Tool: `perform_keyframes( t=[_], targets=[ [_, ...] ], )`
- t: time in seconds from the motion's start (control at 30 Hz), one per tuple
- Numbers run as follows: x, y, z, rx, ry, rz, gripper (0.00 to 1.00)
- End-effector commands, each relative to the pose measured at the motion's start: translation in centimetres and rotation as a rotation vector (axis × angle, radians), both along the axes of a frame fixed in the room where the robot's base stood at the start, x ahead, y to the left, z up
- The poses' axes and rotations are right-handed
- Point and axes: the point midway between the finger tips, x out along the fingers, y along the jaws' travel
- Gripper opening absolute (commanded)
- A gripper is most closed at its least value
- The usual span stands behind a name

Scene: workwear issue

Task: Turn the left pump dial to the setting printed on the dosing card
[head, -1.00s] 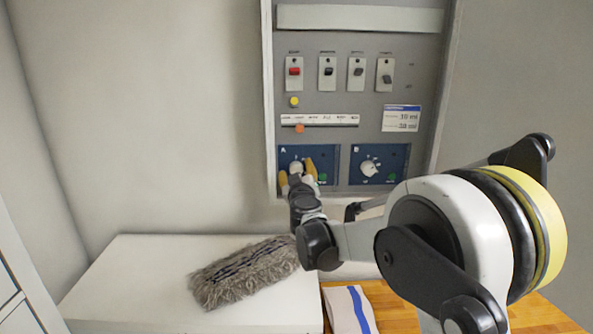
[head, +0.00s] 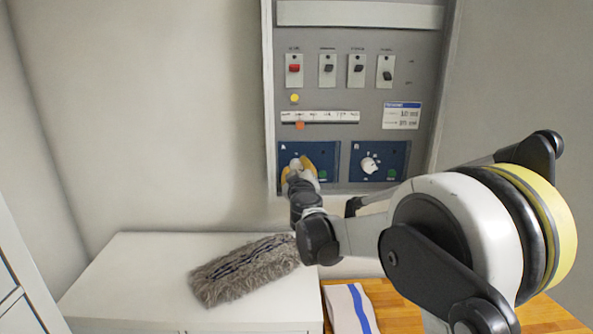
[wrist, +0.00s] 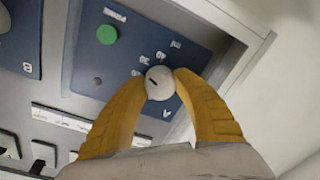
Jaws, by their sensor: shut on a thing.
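The left pump dial, on blue panel A (head: 325,148), is a small pale knob (wrist: 159,83) with a short dark mark on its face. My gripper (wrist: 160,79) has its two yellow fingers shut on this knob, one on each side. In the head view my gripper (head: 299,166) covers most of the dial and part of its scale. The scale numbers show in the wrist view but are too blurred to read surely. The dosing card (head: 402,115), white with a blue header, is on the cabinet at right; its two lines are not clearly legible now.
The right dial (head: 369,165) sits on panel B, close beside panel A. Several switches (head: 328,69) and a slider strip (head: 320,116) are above. A grey fluffy duster (head: 243,270) lies on the white cabinet top below, and a striped cloth (head: 348,308) on the wooden surface.

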Motion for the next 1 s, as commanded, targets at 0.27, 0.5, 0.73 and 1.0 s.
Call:
perform_keyframes(
  t=[0.27, 0.5, 0.73, 1.0],
  targets=[
    [0.03, 0.02, -0.12, -0.243, -0.001, 0.000, 0.03],
    [0.01, 0.00, -0.06, -0.471, -0.002, -0.001, 0.03],
    [0.03, 0.05, -0.05, -0.690, -0.002, 0.000, 0.03],
    [0.02, 0.07, 0.00, -0.933, -0.004, 0.000, 0.03]
  ],
)
